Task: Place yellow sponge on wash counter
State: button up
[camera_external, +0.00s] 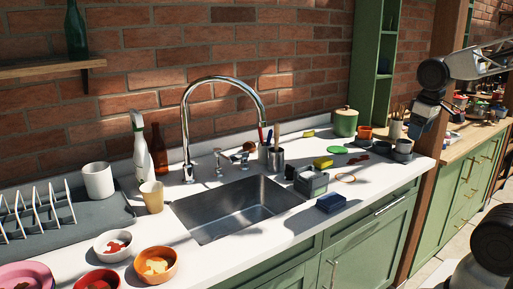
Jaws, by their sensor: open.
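My gripper (414,130) hangs at the right, above the right end of the counter near the grey cups, apart from the yellow block. It is open, with nothing visible in it; its fingers are small and dark here.
The steel sink (235,207) and tall faucet (186,125) are left of the caddy (311,182). A dark blue block (330,203) lies in front of it. A green canister (344,122), green disc (337,150) and cups (403,147) crowd the right end.

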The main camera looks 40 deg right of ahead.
jog(key=shift+s+a+m+t+y, duration=0.1)
jog(key=shift+s+m+t+y, duration=0.4)
jog(key=shift+s, duration=0.5)
